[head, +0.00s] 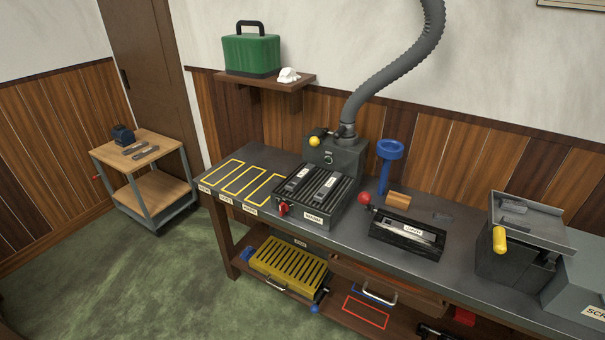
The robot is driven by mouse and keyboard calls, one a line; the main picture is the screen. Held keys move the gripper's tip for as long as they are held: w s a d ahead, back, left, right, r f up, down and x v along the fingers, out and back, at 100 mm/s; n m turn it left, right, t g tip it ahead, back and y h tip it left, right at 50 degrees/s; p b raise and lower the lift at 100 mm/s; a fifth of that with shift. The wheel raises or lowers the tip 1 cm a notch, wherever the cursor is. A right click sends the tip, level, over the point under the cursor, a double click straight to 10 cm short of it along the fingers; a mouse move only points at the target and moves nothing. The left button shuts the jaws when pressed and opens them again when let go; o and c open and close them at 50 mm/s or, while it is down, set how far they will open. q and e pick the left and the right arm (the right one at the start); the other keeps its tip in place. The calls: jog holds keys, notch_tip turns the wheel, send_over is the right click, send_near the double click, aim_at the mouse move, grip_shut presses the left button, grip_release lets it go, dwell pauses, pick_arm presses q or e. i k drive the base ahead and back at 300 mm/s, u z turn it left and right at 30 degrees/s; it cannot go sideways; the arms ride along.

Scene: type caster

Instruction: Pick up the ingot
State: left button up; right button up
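No gripper of mine shows in the head view. I cannot tell for sure which piece is the ingot, as several small grey bars are in view. Two grey bars (138,151) lie on top of the wooden cart at the left. Two bar-like pieces (326,187) lie on the ribbed top of the dark labelled machine (312,208) on the bench. More grey pieces (514,208) sit in the open tray on the dark box at the right.
The long dark bench (465,228) runs along the wall. A yellow slatted unit (290,265) is on the lower shelf. Green floor (180,265) is open between cart and bench.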

aim_at(305, 173)
jog(key=u, duration=1.1)
jog(key=i, duration=1)
jog(key=z, duration=2.75)
